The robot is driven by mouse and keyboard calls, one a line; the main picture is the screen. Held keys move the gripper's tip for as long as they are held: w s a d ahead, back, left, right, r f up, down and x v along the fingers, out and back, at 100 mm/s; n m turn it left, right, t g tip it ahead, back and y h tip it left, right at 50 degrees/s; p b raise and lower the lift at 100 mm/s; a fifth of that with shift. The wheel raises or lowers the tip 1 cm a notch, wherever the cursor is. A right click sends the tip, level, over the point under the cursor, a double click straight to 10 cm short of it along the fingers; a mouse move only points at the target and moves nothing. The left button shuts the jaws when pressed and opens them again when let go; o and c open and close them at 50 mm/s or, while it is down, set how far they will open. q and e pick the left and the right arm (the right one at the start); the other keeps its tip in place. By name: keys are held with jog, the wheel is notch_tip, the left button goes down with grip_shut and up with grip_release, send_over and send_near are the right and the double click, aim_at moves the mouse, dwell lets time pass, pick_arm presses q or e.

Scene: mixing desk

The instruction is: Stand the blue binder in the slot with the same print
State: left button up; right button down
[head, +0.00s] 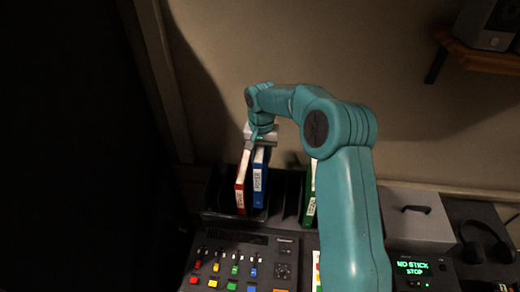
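The blue binder (259,182) stands upright in a dark slotted rack (228,217), with a white printed label on its spine. A red binder (241,187) stands close beside it on the left, leaning slightly. A green binder (309,201) stands farther right in the rack, partly hidden behind my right arm. My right gripper (262,142) is at the top edges of the blue and red binders. Its fingertips are too small and covered to tell whether they are shut. The slot prints cannot be read. My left gripper is not in view.
Empty slots (286,194) lie between the blue and green binders. A mixing desk (238,262) with coloured buttons is in front of the rack. A grey box (418,218), headphones (487,243) and a lit green display (412,268) are at the right. A wooden shelf (485,57) is above right.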

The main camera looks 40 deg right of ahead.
notch_tip(320, 180, down, 9)
jog(key=b, duration=0.5)
jog(key=shift+f, duration=0.6)
jog(key=shift+r, duration=0.1)
jog(key=shift+b, duration=0.5)
dwell(1.0)
jog(key=shift+f, duration=0.35)
jog(key=c, duration=0.6)
grip_release()
jog(key=shift+c, duration=0.2)
